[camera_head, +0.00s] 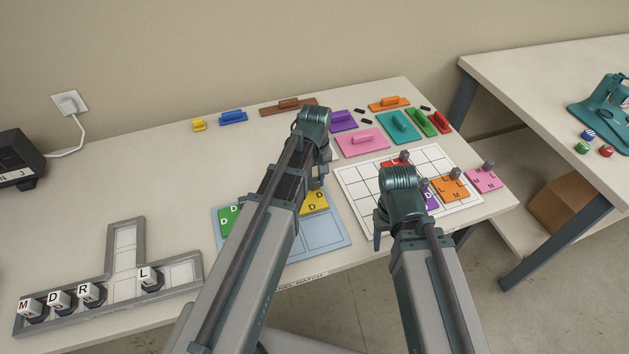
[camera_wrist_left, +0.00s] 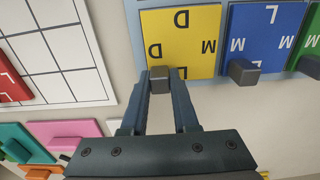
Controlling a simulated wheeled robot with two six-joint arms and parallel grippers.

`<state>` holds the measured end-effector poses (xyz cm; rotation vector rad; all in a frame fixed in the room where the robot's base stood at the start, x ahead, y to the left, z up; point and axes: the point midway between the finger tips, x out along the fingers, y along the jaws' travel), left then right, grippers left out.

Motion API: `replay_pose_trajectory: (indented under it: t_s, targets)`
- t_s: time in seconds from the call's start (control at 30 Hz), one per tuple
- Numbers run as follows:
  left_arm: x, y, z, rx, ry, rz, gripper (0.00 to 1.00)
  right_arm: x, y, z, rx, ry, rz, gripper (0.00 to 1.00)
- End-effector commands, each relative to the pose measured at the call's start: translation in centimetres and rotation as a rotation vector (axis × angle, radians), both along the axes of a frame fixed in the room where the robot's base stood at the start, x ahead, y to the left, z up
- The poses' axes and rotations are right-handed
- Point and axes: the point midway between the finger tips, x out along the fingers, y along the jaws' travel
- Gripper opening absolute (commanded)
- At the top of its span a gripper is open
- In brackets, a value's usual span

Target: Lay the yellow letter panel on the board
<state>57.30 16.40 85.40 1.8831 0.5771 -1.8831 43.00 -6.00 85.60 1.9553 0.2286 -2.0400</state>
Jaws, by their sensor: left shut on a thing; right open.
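The yellow letter panel (camera_head: 313,203) lies on the light-blue mat (camera_head: 327,239), marked D and M. My left gripper (camera_head: 322,178) is over it. In the left wrist view, the left gripper (camera_wrist_left: 160,76) is shut on the grey knob at the edge of the yellow panel (camera_wrist_left: 185,38). The white gridded board (camera_head: 358,191) lies to the right, with red (camera_head: 391,163), purple (camera_head: 432,200) and orange (camera_head: 451,188) letter panels on it. My right gripper (camera_head: 379,230) is by the board's front left part, open; its fingertips are mostly hidden by my wrist.
A green panel (camera_head: 228,218) also lies on the mat; a blue panel (camera_wrist_left: 262,38) shows beside the yellow one. A pink letter panel (camera_head: 484,180) is at the board's right edge. Several handled blocks, such as a teal one (camera_head: 399,127), lie behind. A grey letter-cube tray (camera_head: 127,288) is at left.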

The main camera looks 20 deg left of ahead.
Motion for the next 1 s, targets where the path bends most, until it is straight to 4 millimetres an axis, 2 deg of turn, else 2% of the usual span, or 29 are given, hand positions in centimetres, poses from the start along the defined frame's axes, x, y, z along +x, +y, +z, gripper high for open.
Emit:
replay_pose_trajectory:
  t_s: [0.07,0.1,0.27,0.67,0.87,1.0]
  targets:
    - [0.0,0.0,-0.4,0.000,0.000,0.000,0.00,0.0,0.0,-0.4,0.000,0.000,0.000,0.58]
    - [0.0,0.0,-0.4,0.000,0.000,0.000,0.30,0.0,0.0,-0.4,0.000,0.000,0.000,0.58]
    - [0.0,0.0,-0.3,0.000,0.000,0.000,0.58,0.0,0.0,-0.3,0.000,0.000,0.000,0.58]
    - [0.0,0.0,0.0,0.000,0.000,0.000,0.58,0.0,0.0,0.0,0.000,0.000,0.000,0.58]
    - [0.0,0.0,1.4,0.000,0.000,0.000,0.58,0.0,0.0,1.4,0.000,0.000,0.000,0.58]
    - [0.0,0.0,3.1,0.000,0.000,0.000,0.58,0.0,0.0,3.1,0.000,0.000,0.000,0.58]
